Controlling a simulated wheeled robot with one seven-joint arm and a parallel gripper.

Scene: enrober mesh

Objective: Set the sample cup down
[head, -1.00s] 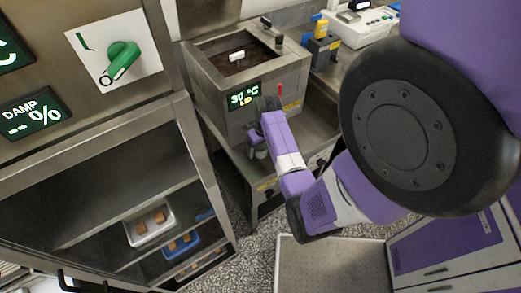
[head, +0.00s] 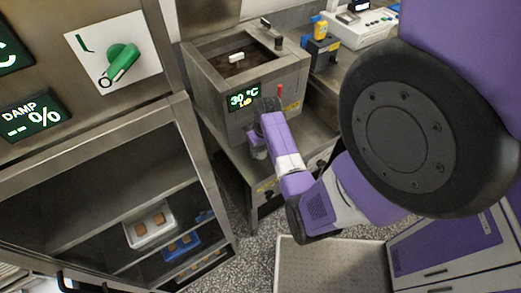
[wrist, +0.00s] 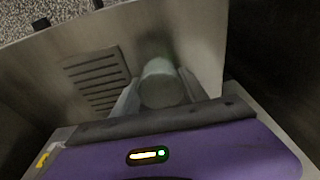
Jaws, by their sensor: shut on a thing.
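The sample cup (wrist: 162,84) is a pale grey-green cylinder in the wrist view, seen from its end between the two fingers. My gripper (wrist: 160,92) is shut on it. In the head view my gripper (head: 256,143) is low in front of the steel tank, with the pale cup (head: 259,153) just below it, partly hidden by the arm. The cup is close to the steel bench (head: 305,132); I cannot tell whether it touches the surface.
The steel tank (head: 222,104) with a dark filling and a 30 °C display stands behind my gripper. A slotted vent (wrist: 95,77) is left of the cup. A cabinet with a white tray (head: 133,241) and a blue tray (head: 170,256) is at left.

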